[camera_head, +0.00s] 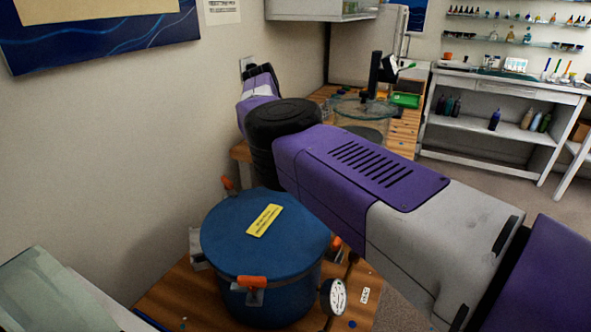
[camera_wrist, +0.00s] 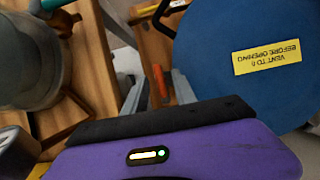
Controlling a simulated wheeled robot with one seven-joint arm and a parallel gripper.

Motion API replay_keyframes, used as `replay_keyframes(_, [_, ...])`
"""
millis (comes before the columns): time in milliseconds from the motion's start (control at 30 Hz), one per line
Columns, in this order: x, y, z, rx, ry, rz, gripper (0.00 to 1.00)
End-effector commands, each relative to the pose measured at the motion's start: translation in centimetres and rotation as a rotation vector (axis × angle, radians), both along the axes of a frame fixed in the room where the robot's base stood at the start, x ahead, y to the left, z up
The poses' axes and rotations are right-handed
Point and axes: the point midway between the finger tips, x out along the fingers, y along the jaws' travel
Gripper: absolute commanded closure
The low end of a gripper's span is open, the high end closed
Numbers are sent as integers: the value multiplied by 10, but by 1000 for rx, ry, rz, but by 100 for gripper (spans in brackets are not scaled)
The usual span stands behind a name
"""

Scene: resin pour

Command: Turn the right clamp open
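The blue pot (camera_head: 265,235) stands on a wooden table, its lid bearing a yellow label. Other orange clamp handles sit at the front (camera_head: 252,282) and back left (camera_head: 228,183).
A pressure gauge (camera_head: 333,297) hangs at the pot's front right. A clear round chamber (camera_head: 362,118) stands on the wooden bench behind; a glassy vessel (camera_wrist: 35,65) is left in the wrist view. The wall is close on the left. A white shelf (camera_head: 500,115) stands far right.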

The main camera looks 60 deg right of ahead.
Motion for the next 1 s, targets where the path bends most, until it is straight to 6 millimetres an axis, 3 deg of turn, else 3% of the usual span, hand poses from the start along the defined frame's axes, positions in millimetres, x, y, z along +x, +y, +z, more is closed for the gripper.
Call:
replay_keyframes(267, [0, 0, 22, -1, -2, -1, 67])
replay_keyframes(1000, [0, 0, 184, -1, 0, 1, 67])
